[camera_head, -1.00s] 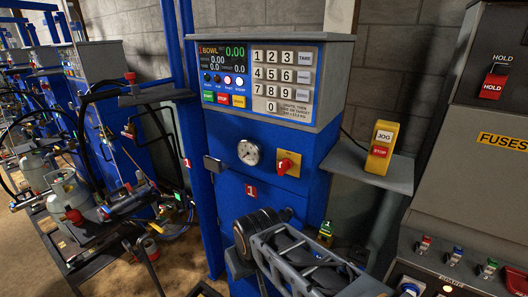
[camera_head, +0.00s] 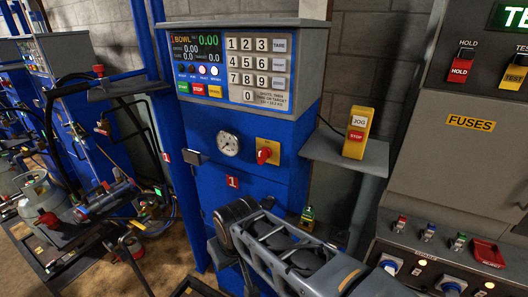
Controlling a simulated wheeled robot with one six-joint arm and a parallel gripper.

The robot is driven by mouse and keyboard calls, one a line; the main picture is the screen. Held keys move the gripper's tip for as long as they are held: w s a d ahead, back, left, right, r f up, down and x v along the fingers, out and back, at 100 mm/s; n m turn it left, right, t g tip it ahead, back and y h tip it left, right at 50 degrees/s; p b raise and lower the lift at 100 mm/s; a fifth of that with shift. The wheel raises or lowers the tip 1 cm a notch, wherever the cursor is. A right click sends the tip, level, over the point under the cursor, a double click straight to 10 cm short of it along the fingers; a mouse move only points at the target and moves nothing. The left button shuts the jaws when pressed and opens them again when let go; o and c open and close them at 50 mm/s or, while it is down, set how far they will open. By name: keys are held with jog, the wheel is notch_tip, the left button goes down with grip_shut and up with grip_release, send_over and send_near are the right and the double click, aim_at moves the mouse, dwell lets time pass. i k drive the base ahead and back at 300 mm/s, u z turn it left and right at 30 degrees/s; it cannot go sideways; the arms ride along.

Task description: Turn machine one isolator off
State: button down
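Machine one is a blue cabinet (camera_head: 205,168) with a red "1" tag (camera_head: 232,182) and a "1 BOWL" display (camera_head: 197,47) reading 0.00. A red rotary switch handle (camera_head: 264,155) sits on a yellow plate (camera_head: 269,146) on its front, right of a round white gauge (camera_head: 228,144). It looks like the isolator; its exact setting is too small to read. My arm (camera_head: 280,240) reaches in from the bottom, below and in front of the switch, and is apart from it. My gripper's fingers do not show.
A yellow JOG/STOP box (camera_head: 358,133) stands on a grey shelf (camera_head: 342,152) right of the cabinet. A grey FUSES console (camera_head: 440,165) fills the right side. Similar blue machines and gas bottles (camera_head: 42,190) stand at left.

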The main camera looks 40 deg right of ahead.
aim_at(264, 153)
jog(key=z, duration=0.05)
jog(key=k, duration=1.1)
jog(key=u, duration=0.75)
jog(key=i, duration=0.8)
jog(key=z, duration=0.25)
